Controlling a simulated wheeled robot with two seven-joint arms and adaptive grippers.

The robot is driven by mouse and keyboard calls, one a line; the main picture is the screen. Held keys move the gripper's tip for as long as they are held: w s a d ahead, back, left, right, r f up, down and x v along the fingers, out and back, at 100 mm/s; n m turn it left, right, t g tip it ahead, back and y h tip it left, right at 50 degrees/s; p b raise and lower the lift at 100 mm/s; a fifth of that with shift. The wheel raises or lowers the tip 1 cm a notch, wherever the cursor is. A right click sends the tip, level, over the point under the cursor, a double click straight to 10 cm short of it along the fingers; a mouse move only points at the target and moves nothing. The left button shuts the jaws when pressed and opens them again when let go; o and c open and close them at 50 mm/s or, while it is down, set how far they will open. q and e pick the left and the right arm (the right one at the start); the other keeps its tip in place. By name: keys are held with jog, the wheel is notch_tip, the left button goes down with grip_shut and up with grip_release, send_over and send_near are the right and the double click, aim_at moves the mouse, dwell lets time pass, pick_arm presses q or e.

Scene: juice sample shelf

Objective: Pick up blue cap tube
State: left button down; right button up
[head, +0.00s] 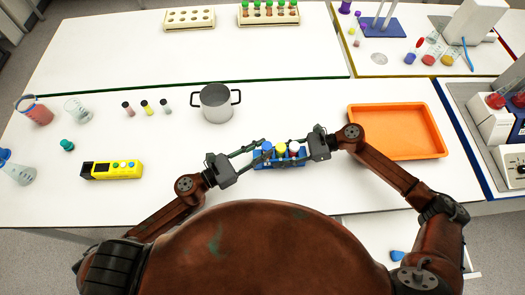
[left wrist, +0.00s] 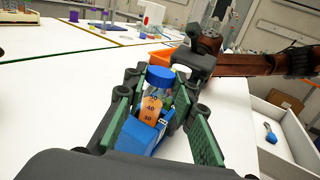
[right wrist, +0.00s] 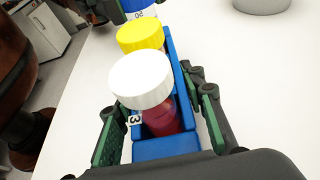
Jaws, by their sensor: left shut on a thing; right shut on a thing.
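A blue rack (head: 279,164) holds three tubes in a row near the table's front edge: a blue cap tube (head: 267,147), a yellow cap tube (head: 281,148) and a white cap tube (head: 293,147). The blue cap (left wrist: 160,75) and its orange, marked tube stand upright in the rack in the left wrist view. My left gripper (head: 258,152) is shut on the rack's left end, fingers on both sides of it. My right gripper (head: 301,150) is shut on the rack's right end, beside the white cap (right wrist: 142,81) in the right wrist view. Finger contact is partly hidden.
An orange tray (head: 350,130) lies at the right. A grey pot (head: 216,106) stands behind the rack. Several small tubes, a yellow device (head: 125,170) and glassware (head: 78,110) are at the left. Two tube racks (head: 268,17) stand on the far table.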

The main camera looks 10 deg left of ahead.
pick_arm(q)
notch_tip(320, 180, up, 16)
jog(key=shift+r, duration=0.25)
dwell(0.3)
pick_arm(e)
jog(key=o, duration=1.4)
jog(key=shift+c, duration=0.2)
jog(key=v, duration=1.2)
